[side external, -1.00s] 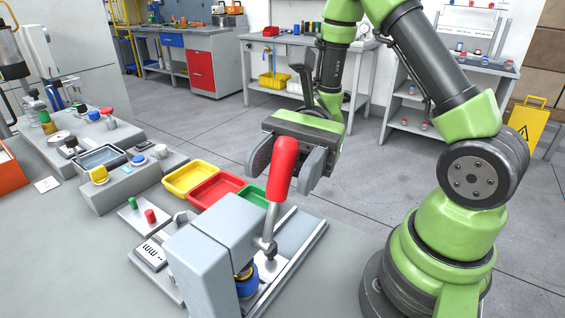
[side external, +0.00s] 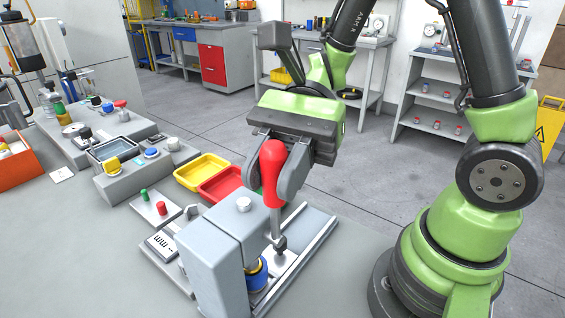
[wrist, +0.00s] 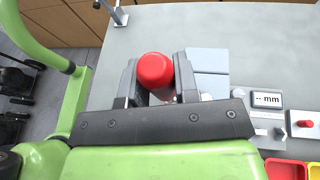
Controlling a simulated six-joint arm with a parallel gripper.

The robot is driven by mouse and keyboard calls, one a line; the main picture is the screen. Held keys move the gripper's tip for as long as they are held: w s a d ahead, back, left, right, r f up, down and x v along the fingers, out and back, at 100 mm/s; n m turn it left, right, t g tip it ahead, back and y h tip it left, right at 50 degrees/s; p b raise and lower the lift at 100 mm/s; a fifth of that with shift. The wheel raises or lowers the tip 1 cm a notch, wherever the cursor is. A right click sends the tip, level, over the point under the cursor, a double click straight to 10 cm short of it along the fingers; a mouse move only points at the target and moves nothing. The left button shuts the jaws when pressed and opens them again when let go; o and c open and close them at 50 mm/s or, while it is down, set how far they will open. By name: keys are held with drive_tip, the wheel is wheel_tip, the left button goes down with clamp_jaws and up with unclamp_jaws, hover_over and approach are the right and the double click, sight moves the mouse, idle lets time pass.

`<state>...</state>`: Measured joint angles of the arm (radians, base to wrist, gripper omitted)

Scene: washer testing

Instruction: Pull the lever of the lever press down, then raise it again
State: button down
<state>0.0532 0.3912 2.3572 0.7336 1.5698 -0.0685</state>
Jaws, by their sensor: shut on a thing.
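The lever press (side external: 215,245) is a grey block on a railed base at the front of the bench. Its lever has a red handle (side external: 272,170) on a metal rod and stands nearly upright. My gripper (side external: 276,185) is around the red handle from behind, with one finger on each side, shut on it. In the wrist view the red handle's rounded end (wrist: 155,71) shows between the two fingers. The handle's lower part is partly hidden there by my gripper.
Yellow (side external: 201,172) and red (side external: 222,184) bins stand behind the press. A small panel with red and green buttons (side external: 153,206) and a gauge with an "mm" display (side external: 163,243) sit to its left. Bare bench lies at the front left.

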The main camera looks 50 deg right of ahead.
drive_tip(key=c, duration=0.9)
unclamp_jaws()
drive_tip(key=shift+o, duration=0.2)
drive_tip(key=v, duration=1)
drive_tip(key=s+d+r+n+t+h, duration=0.2)
drive_tip(key=s+n+t+h, duration=0.4)
drive_tip(key=n+t+h, duration=0.3)
drive_tip(key=r+n+h, duration=0.1)
drive_tip(key=n+h, duration=0.1)
drive_tip(key=shift+s+n+t, duration=0.25)
drive_tip(key=shift+n+t, duration=0.15)
